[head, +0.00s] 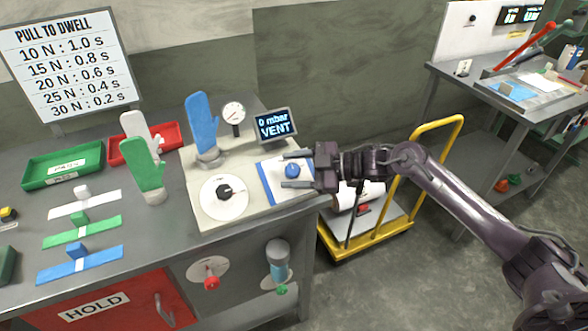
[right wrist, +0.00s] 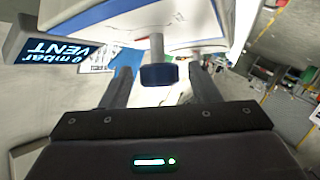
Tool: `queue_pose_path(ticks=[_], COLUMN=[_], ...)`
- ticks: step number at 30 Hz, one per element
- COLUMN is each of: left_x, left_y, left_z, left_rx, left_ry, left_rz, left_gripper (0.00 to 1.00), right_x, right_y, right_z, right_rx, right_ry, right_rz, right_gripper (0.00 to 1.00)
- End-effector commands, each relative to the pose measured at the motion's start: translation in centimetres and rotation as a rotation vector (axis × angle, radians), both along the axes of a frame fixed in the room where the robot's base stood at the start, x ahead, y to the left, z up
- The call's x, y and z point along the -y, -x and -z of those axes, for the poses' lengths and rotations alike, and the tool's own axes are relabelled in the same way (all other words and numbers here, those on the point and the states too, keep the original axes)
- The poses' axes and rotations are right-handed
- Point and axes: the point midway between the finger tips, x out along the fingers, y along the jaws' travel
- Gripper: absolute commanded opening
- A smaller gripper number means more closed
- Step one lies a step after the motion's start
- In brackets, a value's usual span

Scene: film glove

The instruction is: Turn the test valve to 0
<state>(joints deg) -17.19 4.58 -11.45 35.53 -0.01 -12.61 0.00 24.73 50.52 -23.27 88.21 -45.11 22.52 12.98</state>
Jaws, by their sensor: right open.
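A blue knob (head: 292,170) on a stem stands on a white plate with a blue border (head: 268,190), at the right of the bench-top test unit. My right gripper (head: 287,170) is open, with one finger on each side of the knob. The right wrist view shows the blue knob (right wrist: 158,75) between the fingers, with a gap on both sides. A black knob (head: 224,190) sits on a round white dial (head: 212,208) left of it. The dial's marks are too small to read. A small display (head: 275,126) reads "0 mbar VENT". My left gripper is out of view.
A blue glove (head: 202,122) on a stand and a round gauge (head: 233,113) stand behind the dial. Green and white gloves and trays are further left. A red knob (head: 211,282) is on the bench front. A yellow cart (head: 400,205) stands to the right.

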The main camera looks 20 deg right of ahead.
Motion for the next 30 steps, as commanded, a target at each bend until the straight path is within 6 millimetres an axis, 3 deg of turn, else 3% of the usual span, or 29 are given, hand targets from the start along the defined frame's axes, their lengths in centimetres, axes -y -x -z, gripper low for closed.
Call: queue_pose_path(ticks=[15, 30], left_x=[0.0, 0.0], left_y=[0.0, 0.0], left_z=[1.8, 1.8], left_rx=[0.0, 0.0], left_ry=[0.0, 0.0], left_rz=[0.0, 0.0], left_gripper=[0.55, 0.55], right_x=[5.8, 6.4], right_y=[3.5, 3.9], right_z=[-1.4, -1.9], right_rx=[-0.002, 0.0], right_ry=[0.003, 0.0], right_rz=[0.001, 0.0], right_gripper=[0.55, 0.55])
